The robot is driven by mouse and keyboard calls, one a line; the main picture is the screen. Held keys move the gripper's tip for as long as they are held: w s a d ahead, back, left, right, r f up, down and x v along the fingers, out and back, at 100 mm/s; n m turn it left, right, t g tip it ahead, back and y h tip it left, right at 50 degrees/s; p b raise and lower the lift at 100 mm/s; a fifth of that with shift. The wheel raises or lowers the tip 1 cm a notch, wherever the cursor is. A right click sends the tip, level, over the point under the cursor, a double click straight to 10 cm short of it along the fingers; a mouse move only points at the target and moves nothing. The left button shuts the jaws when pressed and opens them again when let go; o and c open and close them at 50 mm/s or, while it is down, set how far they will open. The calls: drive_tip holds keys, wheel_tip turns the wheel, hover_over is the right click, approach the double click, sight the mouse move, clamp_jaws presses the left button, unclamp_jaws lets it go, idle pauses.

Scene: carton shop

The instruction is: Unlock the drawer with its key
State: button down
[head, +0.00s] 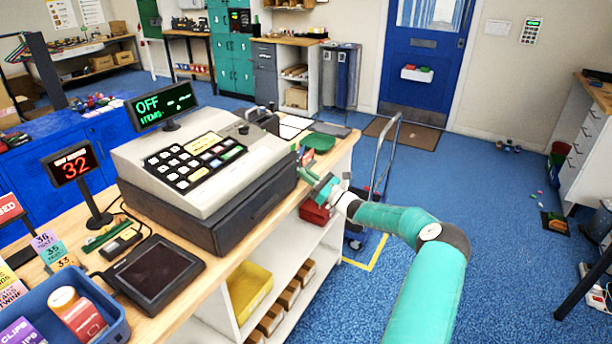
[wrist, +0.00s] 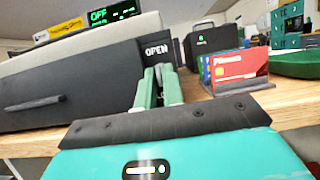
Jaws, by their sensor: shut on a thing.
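The cash register (head: 190,155) stands on the wooden counter, its display reading OFF. Its dark lower drawer (head: 262,205) looks shut; in the wrist view the dark drawer front (wrist: 60,90) has a bar handle at left and the word OPEN at its right end. My gripper (head: 318,188) is at the register's right end, beside the counter edge. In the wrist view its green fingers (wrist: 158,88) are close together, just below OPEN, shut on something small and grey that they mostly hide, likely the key. I cannot see the lock or whether the key is in it.
A card stand (wrist: 238,75) with red and blue cards and a green tray (wrist: 292,64) are right of the fingers. A black box (wrist: 208,42) stands behind. A hand cart (head: 385,160) is beyond the counter.

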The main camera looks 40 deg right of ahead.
drive_tip(key=shift+d+r, duration=0.1)
drive_tip(key=shift+r, duration=0.1)
drive_tip(key=c, duration=1.6)
unclamp_jaws()
drive_tip(key=shift+f, duration=0.1)
drive_tip(key=shift+f, duration=0.15)
